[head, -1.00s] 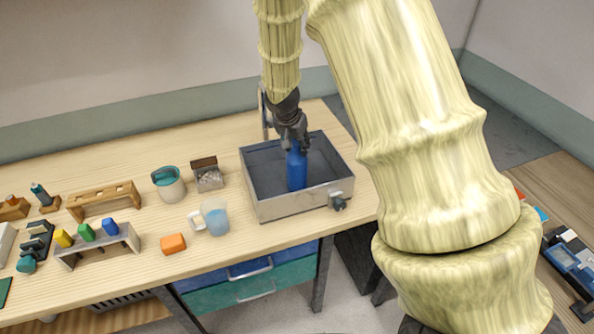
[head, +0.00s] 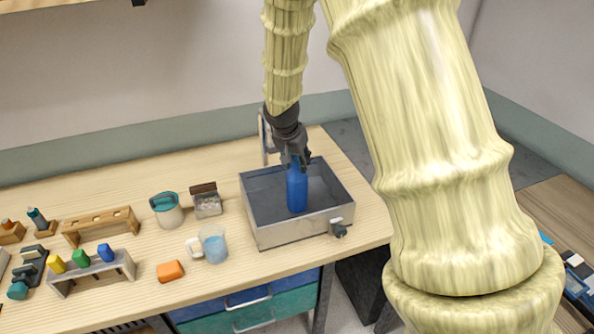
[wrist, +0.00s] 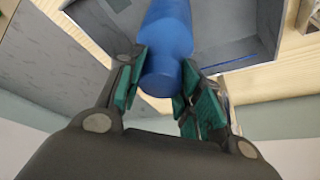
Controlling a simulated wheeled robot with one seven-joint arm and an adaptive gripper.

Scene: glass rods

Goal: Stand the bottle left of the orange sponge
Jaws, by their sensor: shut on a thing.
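The blue bottle (head: 297,190) is upright in the grey metal sink box (head: 262,226) in the head view. My gripper (head: 296,162) is shut on its upper end from above. In the wrist view the bottle (wrist: 168,45) sits between the green finger pads of my gripper (wrist: 160,85). Whether its base touches the box floor I cannot tell. The orange sponge (head: 170,271) lies on the wooden table near the front edge, left of the box.
A clear jug of blue liquid (head: 213,245) stands between sponge and box. A rack with coloured blocks (head: 92,272) stands left of the sponge, with some bare table between. A teal-lidded pot (head: 167,209) and a small tray (head: 206,201) are behind.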

